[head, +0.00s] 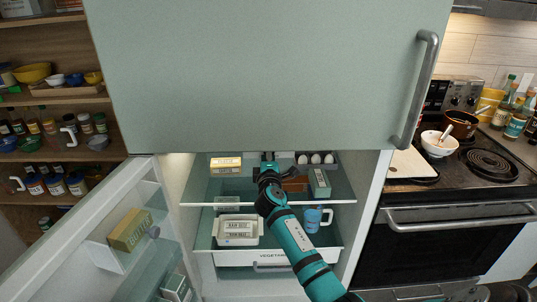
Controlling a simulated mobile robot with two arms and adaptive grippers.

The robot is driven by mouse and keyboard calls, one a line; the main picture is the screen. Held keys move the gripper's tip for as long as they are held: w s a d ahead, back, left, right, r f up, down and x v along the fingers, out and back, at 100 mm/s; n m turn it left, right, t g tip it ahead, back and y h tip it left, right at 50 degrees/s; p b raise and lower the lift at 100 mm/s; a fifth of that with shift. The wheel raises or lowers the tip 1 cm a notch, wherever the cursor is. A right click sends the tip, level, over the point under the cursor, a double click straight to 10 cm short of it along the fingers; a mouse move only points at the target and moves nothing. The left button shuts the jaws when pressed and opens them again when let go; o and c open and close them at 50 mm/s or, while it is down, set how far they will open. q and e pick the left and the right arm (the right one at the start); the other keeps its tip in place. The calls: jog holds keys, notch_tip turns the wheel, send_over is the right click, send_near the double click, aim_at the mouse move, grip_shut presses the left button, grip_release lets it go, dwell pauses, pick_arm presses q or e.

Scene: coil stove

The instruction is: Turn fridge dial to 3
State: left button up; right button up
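The fridge's lower door (75,235) stands open to the left, and the shelved inside shows below the closed pale green upper door (265,70). My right gripper (268,163) is at the end of the teal arm that comes in from the lower right. It is inside the fridge, near the top middle, just under the upper door's lower edge. Its fingers are small and dark here, so I cannot tell whether they are open or shut. I cannot make out the dial; the gripper or the upper door may hide it. My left gripper is not in view.
A yellow box (226,164), eggs (315,158) and a grey-green carton (320,182) are on the upper fridge shelf. A white container (238,230) and a blue mug (314,219) sit lower. The stove (450,215) is right; pantry shelves (50,100) are left.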

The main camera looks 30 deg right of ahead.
dwell(0.5)
jog(key=o, duration=1.1)
jog(key=shift+a, duration=0.1)
jog(key=v, duration=1.2)
jog(key=shift+f, duration=0.15)
